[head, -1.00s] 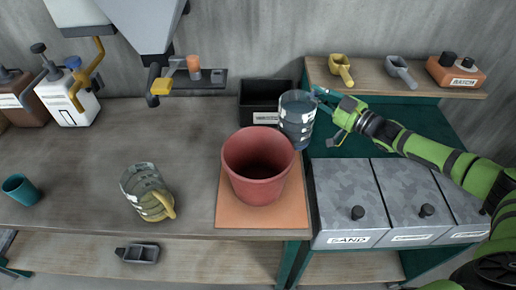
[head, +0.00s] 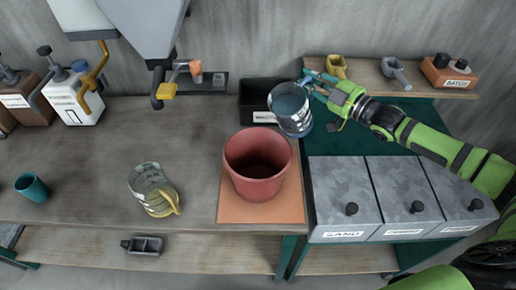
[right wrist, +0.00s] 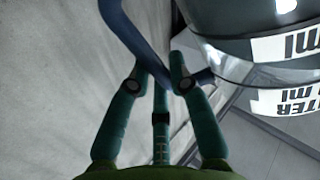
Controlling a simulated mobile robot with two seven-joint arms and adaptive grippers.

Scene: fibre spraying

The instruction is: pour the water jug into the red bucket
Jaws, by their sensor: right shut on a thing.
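The water jug (head: 291,112) is clear with a blue tint and white markings. It is held in the air, tilted, above and to the right of the red bucket. My right gripper (head: 313,84) is shut on its blue handle, which also shows between the green fingers in the right wrist view (right wrist: 150,60). The jug body (right wrist: 280,70) fills the upper right there. The red bucket (head: 257,185) stands upright and open on an orange mat (head: 262,211). No stream of water shows. My left gripper is not in view.
A second clear jug with a yellow handle (head: 154,190) stands left of the bucket. A black bin (head: 258,92) sits behind it. Grey lidded bins (head: 345,192) stand on the right, one labelled sand. A shelf (head: 375,90) with scoops is behind. The table's middle left is clear.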

